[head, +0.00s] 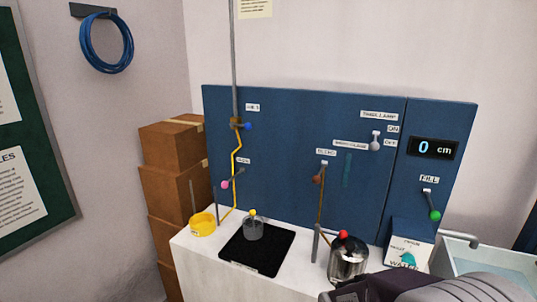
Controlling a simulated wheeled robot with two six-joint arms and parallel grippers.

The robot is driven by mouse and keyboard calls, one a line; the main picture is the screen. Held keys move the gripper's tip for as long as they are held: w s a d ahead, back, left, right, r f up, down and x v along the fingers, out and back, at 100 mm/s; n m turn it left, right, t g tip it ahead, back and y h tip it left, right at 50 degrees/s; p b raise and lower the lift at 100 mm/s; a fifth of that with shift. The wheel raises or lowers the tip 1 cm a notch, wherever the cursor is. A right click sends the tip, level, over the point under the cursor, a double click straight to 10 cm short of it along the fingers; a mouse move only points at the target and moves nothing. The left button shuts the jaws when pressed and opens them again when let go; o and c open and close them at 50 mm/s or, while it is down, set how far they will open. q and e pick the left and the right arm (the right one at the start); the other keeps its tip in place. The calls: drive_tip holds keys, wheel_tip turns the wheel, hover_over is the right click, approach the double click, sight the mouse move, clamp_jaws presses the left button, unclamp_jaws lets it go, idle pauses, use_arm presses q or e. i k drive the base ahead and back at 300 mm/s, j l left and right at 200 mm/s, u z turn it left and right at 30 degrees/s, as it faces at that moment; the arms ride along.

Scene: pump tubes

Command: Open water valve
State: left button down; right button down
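A white box (397,241) at the right end of the bench has a teal knob (408,259) on it, with lettering below that seems to read WATER. Part of the knob's surroundings is close behind my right arm. My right gripper (345,294) is at the bottom edge, in front of and to the left of the knob, and apart from it in the picture. Its fingers are dark and cut off by the frame, so their opening does not show. My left gripper is out of view.
A blue panel (280,150) carries a FILL lever with a green ball (435,215) and a display (433,147) reading 0 cm. A spout (460,238) points over a pale basin (490,262).

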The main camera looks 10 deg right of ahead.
sight(408, 260)
drive_tip(key=z, duration=1.55)
